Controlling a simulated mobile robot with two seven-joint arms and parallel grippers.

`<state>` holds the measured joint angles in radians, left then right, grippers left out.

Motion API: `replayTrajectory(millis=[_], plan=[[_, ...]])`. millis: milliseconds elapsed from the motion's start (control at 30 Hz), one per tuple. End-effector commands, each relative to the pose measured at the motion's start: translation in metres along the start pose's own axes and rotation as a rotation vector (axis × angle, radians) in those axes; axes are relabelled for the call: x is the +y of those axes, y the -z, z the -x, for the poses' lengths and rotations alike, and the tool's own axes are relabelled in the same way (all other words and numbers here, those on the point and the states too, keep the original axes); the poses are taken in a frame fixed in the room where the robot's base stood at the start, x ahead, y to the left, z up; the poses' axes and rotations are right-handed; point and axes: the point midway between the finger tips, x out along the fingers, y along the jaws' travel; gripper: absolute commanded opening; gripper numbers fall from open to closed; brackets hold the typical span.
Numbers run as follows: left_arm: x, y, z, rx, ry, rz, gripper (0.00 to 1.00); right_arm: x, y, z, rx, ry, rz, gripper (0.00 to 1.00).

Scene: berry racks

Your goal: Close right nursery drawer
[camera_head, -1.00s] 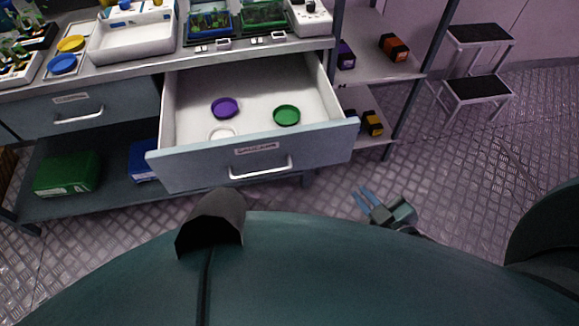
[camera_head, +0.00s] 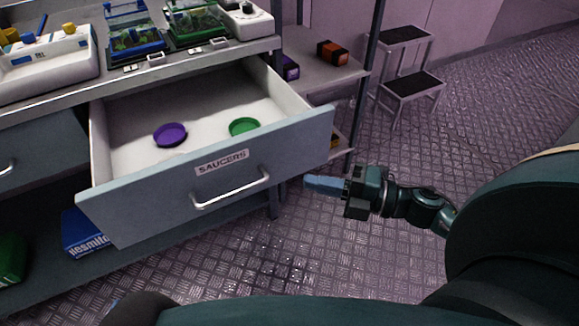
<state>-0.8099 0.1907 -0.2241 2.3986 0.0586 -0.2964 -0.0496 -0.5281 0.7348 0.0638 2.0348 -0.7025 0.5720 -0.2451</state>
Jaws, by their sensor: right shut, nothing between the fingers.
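The right drawer (camera_head: 150,205), grey-blue with a "SAUCERS" label and a silver bar handle (camera_head: 231,191), is pulled well out. A purple saucer (camera_head: 170,135) and a green saucer (camera_head: 245,127) lie on its white floor; the front panel hides the lower edge of the green one. My right gripper (camera_head: 308,184) is shut and empty. In the picture it is just right of the drawer front and handle, apart from the handle, with its blue fingertips pointing left. My left gripper is not in view.
The bench top above holds a white tray (camera_head: 50,76) and planted boxes. A left drawer (camera_head: 35,155) is at the left edge. A blue box (camera_head: 85,232) sits on the lower shelf. A rack post (camera_head: 366,80) and step stool (camera_head: 410,82) stand right. Floor in front is open.

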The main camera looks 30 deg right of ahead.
Motion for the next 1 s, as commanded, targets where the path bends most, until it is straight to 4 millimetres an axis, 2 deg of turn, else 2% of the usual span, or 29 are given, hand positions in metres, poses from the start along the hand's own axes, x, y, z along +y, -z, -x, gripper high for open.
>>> replayTrajectory(millis=[33,200,400,600,1000], plan=[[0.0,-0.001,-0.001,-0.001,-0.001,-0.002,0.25,0.001,-0.001,-0.011,0.002,-0.004,0.004,0.0],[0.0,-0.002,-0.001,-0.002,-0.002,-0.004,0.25,0.0,-0.004,-0.041,-0.001,-0.002,0.003,0.0],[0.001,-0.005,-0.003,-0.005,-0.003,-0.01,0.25,0.0,-0.021,-0.056,-0.002,0.0,0.002,0.0],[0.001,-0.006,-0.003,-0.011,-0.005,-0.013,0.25,-0.001,-0.028,-0.063,-0.002,0.001,-0.002,0.0],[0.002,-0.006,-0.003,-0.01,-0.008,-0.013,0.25,-0.001,-0.029,-0.064,-0.002,0.001,-0.002,0.0]])
